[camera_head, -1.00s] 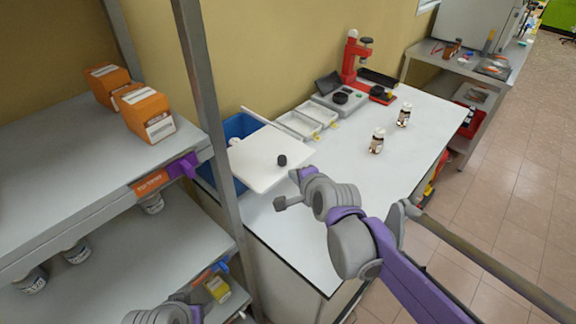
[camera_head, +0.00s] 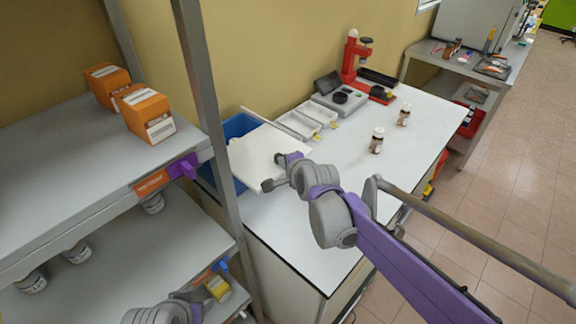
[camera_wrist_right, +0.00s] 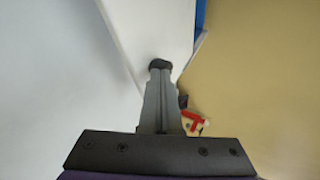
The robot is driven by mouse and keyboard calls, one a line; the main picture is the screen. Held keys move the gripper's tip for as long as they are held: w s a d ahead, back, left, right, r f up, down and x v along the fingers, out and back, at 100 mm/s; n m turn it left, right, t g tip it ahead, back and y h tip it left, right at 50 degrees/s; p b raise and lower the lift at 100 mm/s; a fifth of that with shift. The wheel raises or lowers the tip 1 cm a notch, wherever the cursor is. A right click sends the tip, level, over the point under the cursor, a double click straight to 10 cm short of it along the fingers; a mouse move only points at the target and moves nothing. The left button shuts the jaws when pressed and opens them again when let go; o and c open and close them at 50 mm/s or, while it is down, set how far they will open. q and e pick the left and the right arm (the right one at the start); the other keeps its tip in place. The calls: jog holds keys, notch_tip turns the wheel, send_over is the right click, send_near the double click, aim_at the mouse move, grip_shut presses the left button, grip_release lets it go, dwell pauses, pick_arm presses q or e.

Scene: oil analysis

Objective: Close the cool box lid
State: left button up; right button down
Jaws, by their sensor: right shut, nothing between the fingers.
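The cool box (camera_head: 239,125) is a blue box at the table's left end, against the wall. Its white lid (camera_head: 255,150) is a flat panel that lies askew and leaves part of the blue box showing. The lid also shows in the right wrist view (camera_wrist_right: 160,28), with a black knob (camera_wrist_right: 159,64) on it. My right gripper (camera_head: 281,158) is at the knob and hides it in the head view. Its fingers (camera_wrist_right: 160,78) are shut and empty, with their tips at the knob; I cannot tell whether they touch.
White trays (camera_head: 306,121) stand right of the box, with a grey scale (camera_head: 340,97) and a red press (camera_head: 354,58) behind. Two small bottles (camera_head: 377,141) (camera_head: 404,114) stand on the table (camera_head: 350,185). A grey shelf (camera_head: 80,165) holds orange boxes (camera_head: 147,114) at left.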

aim_at(249, 150)
jog(key=w+a, duration=0.4)
jog(key=w, duration=0.1)
jog(key=w+a, duration=0.5)
jog(key=shift+w+a+p, duration=0.3)
jog(key=shift+w, duration=0.05)
jog(key=shift+r, duration=0.1)
jog(key=shift+a+r, duration=0.1)
jog(key=shift+r, duration=0.35)
notch_tip(249, 150, up, 9)
jog(key=s+d+f+n+g+h, duration=0.1)
jog(key=s+d+f+n+g, duration=0.2)
jog(key=s+d, duration=0.75)
jog(key=s+d+f+n+g, duration=0.1)
jog(key=s+d+f+n, duration=0.3)
jog(key=s, duration=0.6)
jog(key=s+d+f+n+h, duration=0.1)
jog(key=s+d+f+n, duration=0.3)
jog(key=s+f, duration=0.3)
jog(key=s+d+f+n+g+h, duration=0.1)
jog(key=s+d+f+n, duration=0.2)
jog(key=s, duration=1)
notch_tip(249, 150, down, 2)
jog(key=shift+s+d+f+n+g+p, duration=0.3)
jog(key=shift+s+d+n, duration=0.1)
jog(key=shift+d, duration=0.4)
